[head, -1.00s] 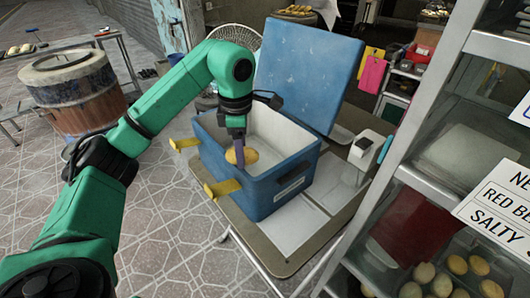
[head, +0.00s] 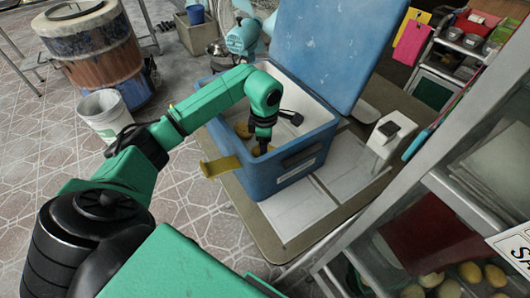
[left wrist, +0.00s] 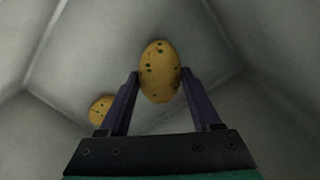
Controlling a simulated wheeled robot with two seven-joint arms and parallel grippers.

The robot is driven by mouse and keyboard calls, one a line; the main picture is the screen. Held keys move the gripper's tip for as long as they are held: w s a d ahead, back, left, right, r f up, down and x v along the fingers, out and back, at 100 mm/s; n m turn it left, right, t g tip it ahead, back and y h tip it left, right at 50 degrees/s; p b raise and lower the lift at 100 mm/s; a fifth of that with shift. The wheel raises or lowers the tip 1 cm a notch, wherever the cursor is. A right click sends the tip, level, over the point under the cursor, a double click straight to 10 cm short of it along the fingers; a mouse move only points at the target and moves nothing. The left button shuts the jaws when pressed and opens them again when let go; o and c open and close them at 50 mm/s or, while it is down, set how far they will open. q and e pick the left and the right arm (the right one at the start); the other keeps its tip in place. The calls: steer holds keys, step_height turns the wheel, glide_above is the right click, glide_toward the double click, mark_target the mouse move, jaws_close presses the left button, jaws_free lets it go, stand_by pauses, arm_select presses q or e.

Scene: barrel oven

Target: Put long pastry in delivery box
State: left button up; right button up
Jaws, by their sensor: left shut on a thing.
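The delivery box is the open blue box (head: 290,169) with a white inside, standing on a table with its lid (head: 335,45) raised. My left gripper (head: 262,143) reaches down inside it. It is shut on a long pastry (left wrist: 160,60), an oval golden one with dark green specks. The left wrist view shows this pastry between both fingertips, over the box's pale floor. A second pastry (left wrist: 101,110) lies in the box, left of the fingers; it also shows in the head view (head: 242,130). In the head view my arm partly hides the held pastry. My right gripper is out of view.
A yellow flap (head: 221,166) sticks out at the box's front left. A white device (head: 390,138) stands right of the box. A shelf rack with more pastries (head: 470,272) is at the right. A bucket (head: 106,116) and a barrel (head: 103,55) stand at the left.

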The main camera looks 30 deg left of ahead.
arm_select(q)
step_height(320, 180, down, 3)
steer(key=shift+r, duration=0.1)
steer(key=shift+f, duration=0.2)
steer(key=o, duration=1.5)
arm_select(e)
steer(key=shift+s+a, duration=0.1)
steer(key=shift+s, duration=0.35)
arm_select(q)
steer(key=shift+r, duration=0.25)
steer(key=r, duration=0.8)
steer(key=r+b, duration=0.1)
steer(key=r, duration=0.2)
steer(key=shift+s+d+r, duration=0.15)
steer(key=shift+s+r, duration=0.1)
steer(key=shift+r, duration=0.15)
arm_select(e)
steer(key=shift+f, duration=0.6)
